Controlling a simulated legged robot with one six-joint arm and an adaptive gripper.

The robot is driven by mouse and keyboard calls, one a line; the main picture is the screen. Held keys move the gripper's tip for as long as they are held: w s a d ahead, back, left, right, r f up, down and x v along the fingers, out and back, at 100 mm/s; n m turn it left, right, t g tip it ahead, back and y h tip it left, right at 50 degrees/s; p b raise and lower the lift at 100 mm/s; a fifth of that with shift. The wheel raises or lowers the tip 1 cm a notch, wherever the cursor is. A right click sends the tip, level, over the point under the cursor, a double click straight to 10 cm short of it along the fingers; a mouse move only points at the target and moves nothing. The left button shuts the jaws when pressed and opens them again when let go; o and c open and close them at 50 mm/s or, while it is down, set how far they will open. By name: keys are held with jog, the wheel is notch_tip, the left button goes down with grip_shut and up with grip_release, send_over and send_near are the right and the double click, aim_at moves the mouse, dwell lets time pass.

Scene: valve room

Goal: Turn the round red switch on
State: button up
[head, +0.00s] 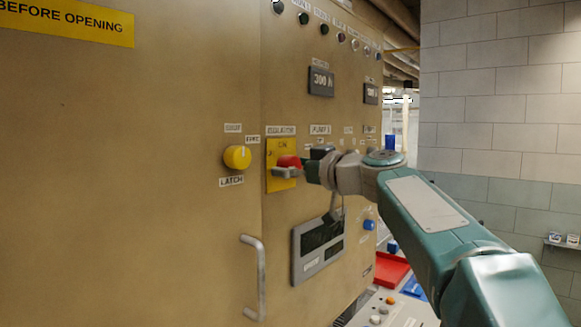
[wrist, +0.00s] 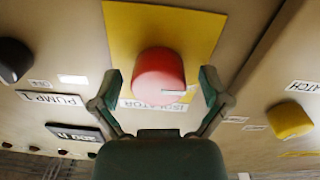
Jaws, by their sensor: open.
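The round red switch (head: 289,161) sits on a yellow plate (head: 274,151) on the tan cabinet front, under an "ISOLATOR" label. In the wrist view the red switch (wrist: 159,75) is near the middle of the picture, with a pale mark on its face. My gripper (head: 287,172) is at the switch in the head view and partly hides it. In the wrist view my gripper (wrist: 162,85) is open, with one finger on each side of the switch. A gap shows between each finger and the switch; I cannot tell whether they touch in depth.
A yellow latch knob (head: 237,157) is left of the switch, and a black knob (wrist: 13,60) is on its other side. A metal handle (head: 254,277) sticks out below. A grey display panel (head: 317,245) is below right. A tiled wall (head: 500,100) stands at right.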

jog(key=shift+d, duration=0.15)
jog(key=c, duration=1.1)
jog(key=shift+c, duration=0.2)
jog(key=shift+m, duration=0.4)
jog(key=m, duration=0.8)
jog(key=shift+d, duration=0.1)
jog(key=m, duration=0.4)
jog(key=shift+w+f+m, duration=0.1)
jog(key=shift+m, duration=2.4)
